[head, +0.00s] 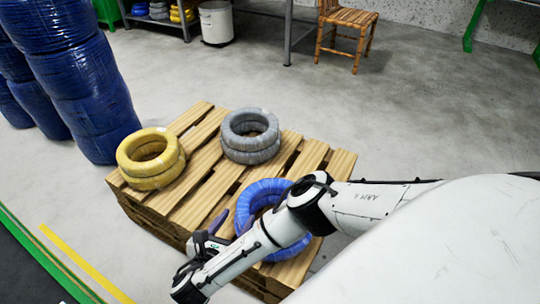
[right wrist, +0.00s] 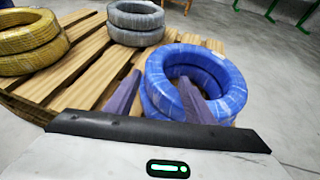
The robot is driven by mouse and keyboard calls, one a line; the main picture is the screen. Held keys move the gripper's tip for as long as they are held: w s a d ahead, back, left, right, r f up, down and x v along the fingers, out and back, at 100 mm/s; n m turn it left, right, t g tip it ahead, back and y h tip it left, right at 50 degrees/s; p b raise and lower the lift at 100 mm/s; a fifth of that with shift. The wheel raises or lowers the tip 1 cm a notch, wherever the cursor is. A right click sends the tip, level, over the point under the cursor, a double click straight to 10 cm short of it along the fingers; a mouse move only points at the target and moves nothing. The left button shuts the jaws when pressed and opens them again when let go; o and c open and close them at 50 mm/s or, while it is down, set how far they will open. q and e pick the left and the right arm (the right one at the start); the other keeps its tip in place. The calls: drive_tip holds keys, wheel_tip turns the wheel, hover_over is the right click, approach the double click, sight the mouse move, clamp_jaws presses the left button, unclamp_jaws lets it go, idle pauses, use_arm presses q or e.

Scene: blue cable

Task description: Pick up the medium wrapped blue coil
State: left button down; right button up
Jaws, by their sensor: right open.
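The wrapped blue coil (head: 262,190) lies on the front right of a wooden pallet (head: 196,200). It looks like stacked rings, and my right forearm hides part of it in the head view. In the right wrist view the blue coil (right wrist: 222,75) is just ahead, right of centre. My right gripper (head: 226,216) is open at the coil's left side. In the right wrist view one finger of the gripper (right wrist: 159,78) is left of the coil and the other overlaps its ring and hole. I cannot tell whether they touch it. My left gripper is out of view.
A yellow coil stack (head: 150,158) and a grey coil stack (head: 250,135) sit on the same pallet, left and behind. Tall dark blue wrapped rolls (head: 85,90) stand at left. A wooden chair (head: 345,30) and a white bucket (head: 216,22) are far back. Floor between is clear.

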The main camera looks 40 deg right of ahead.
sight(246, 197)
drive_tip(key=b+x, duration=0.1)
drive_tip(key=x, duration=0.3)
drive_tip(key=shift+s, duration=0.1)
drive_tip(key=shift+w+d+f, duration=0.15)
drive_tip(key=shift+w+d, duration=0.1)
drive_tip(key=b+x, duration=0.1)
drive_tip(key=x, duration=0.1)
drive_tip(key=b+x, duration=0.2)
drive_tip(key=x, duration=0.1)
drive_tip(key=shift+w+a+r, duration=0.2)
drive_tip(key=shift+w, duration=0.1)
drive_tip(key=shift+w+d, duration=0.1)
drive_tip(key=shift+d, duration=0.05)
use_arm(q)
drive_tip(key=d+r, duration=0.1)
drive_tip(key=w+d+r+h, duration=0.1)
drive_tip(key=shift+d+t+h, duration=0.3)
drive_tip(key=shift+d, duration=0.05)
use_arm(e)
clamp_jaws()
drive_tip(key=shift+r, duration=0.2)
